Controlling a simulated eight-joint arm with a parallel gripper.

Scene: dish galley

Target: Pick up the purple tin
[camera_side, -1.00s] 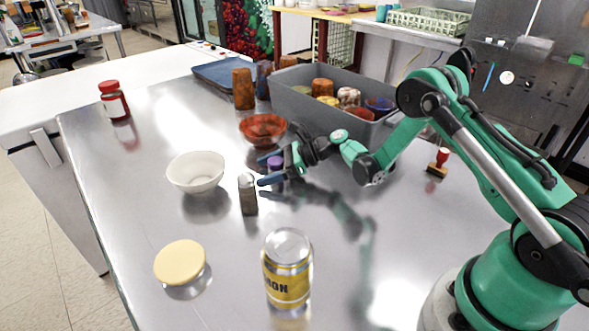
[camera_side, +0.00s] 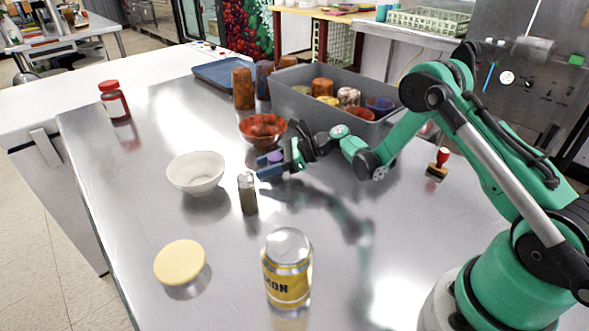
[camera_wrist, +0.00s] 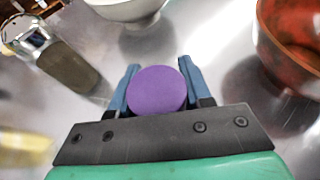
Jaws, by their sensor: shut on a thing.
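The purple tin (camera_side: 275,157) shows in the side view between the blue fingers of my gripper (camera_side: 268,169). In the wrist view its round purple top (camera_wrist: 157,90) fills the space between the two fingers of my gripper (camera_wrist: 157,85). The fingers are shut on the tin, one on each side. In the side view the fingers hide most of its body. I cannot tell whether the tin touches the table.
A shaker (camera_side: 247,193) stands close to the left of the gripper. A white bowl (camera_side: 196,172) and a red-brown bowl (camera_side: 262,129) are near. A grey bin (camera_side: 290,98) with cups stands behind.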

